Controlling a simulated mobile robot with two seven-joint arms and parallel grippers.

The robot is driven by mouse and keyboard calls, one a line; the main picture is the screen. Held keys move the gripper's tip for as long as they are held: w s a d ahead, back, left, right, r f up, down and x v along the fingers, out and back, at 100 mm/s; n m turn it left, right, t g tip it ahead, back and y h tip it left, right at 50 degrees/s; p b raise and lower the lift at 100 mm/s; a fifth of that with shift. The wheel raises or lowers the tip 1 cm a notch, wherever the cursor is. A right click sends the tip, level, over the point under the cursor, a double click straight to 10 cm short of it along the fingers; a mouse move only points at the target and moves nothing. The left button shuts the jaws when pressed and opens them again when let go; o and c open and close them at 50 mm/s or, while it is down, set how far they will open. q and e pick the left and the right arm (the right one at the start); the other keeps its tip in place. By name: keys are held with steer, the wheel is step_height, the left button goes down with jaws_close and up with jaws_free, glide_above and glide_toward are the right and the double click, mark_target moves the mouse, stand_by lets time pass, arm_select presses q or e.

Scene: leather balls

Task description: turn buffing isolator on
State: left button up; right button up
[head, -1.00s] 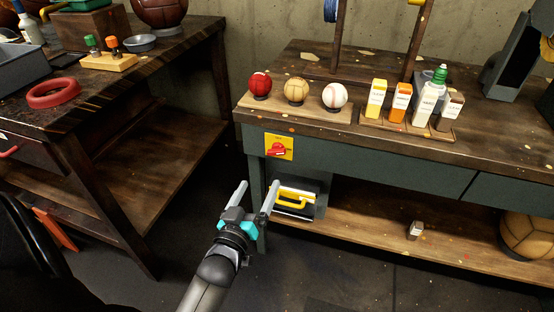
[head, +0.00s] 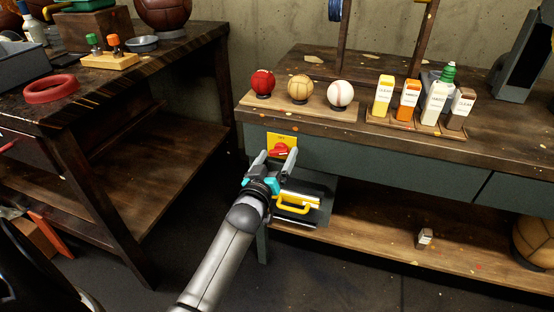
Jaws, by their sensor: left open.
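The buffing isolator is a yellow plate with a red rotary knob (head: 279,149) on the front apron of the right workbench, near its left leg. My left gripper (head: 275,160) is open, with its two fingertips at the isolator, one on each side of the knob. Whether the fingers touch the knob, I cannot tell. The gripper hides the lower part of the yellow plate. My right gripper is not in view.
A dark box with a yellow handle (head: 292,204) sits just below the isolator, close to my left gripper. Three balls stand on a wooden rack (head: 330,107) on the bench above. Another workbench (head: 180,50) stands to the left, with a gap between.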

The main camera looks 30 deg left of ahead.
arm_select(q)
steer(key=shift+w, duration=0.2)
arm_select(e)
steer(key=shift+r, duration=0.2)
arm_select(q)
steer(key=c, duration=1.4)
steer(key=shift+o, duration=0.2)
steer(key=m+p, duration=0.2)
steer(key=shift+r+m, duration=0.1)
steer(key=shift+m, duration=0.2)
steer(key=shift+a+m+p, duration=0.1)
steer(key=shift+m+p, duration=0.2)
steer(key=shift+m, duration=0.5)
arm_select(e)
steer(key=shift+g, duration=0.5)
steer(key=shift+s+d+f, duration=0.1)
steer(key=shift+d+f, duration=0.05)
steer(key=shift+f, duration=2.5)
arm_select(q)
steer(key=o, duration=1.4)
steer(key=shift+c, duration=0.2)
